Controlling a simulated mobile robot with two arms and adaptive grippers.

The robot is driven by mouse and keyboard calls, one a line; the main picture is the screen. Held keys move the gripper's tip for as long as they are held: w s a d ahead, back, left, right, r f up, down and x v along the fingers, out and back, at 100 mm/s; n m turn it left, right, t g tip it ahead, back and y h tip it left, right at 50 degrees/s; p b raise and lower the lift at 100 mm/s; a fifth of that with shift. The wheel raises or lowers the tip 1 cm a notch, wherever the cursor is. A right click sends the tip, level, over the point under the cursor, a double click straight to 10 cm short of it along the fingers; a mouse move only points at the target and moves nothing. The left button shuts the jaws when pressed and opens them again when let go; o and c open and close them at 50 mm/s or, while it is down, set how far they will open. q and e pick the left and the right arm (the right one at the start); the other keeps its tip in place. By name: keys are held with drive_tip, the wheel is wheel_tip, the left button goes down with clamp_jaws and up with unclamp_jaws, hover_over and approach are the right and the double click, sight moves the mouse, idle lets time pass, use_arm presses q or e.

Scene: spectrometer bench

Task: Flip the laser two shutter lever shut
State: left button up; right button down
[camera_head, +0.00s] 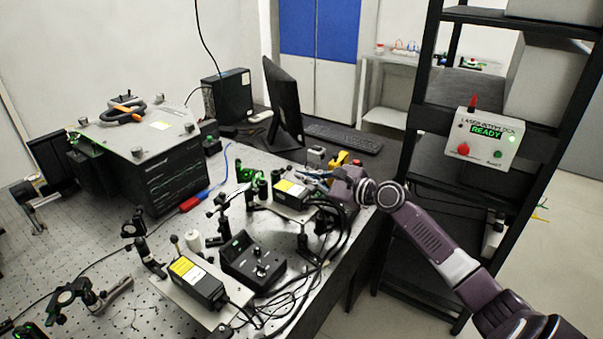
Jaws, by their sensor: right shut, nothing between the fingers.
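My right gripper (318,179) is shut and empty, reaching in from the right over the optical table's right edge. Its fingertips are close to the far black laser box with a yellow label (290,188); I cannot tell whether they touch anything. A second black laser box with a yellow label (196,281) sits on a pale plate nearer to me. No number is readable on either laser, so I cannot tell which is laser two. The shutter lever and its position are too small to make out. My left gripper is out of view.
A black control box (252,262) and loose black cables (290,295) lie between the lasers and the table's right edge. Optical mounts stand around them. A large black instrument (150,160) fills the back left. A black rack with a READY panel (488,138) stands at right.

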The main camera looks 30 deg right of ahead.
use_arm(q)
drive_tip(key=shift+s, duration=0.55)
use_arm(e)
drive_tip(key=shift+w+a+f, duration=0.1)
drive_tip(key=shift+w+a, duration=0.05)
drive_tip(key=shift+w, duration=0.3)
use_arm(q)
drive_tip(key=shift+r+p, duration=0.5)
use_arm(e)
drive_tip(key=shift+a+r+n, duration=0.1)
drive_tip(key=shift+r+n, duration=0.35)
drive_tip(key=shift+n, duration=0.35)
drive_tip(key=a+r+n, duration=0.1)
drive_tip(key=n, duration=0.1)
drive_tip(key=s+a+r+n+t, duration=0.1)
drive_tip(key=n, duration=0.2)
drive_tip(key=a+r+n+t+h+b, duration=0.1)
drive_tip(key=n, duration=0.2)
drive_tip(key=shift+s, duration=0.15)
drive_tip(key=shift+n+t, duration=0.3)
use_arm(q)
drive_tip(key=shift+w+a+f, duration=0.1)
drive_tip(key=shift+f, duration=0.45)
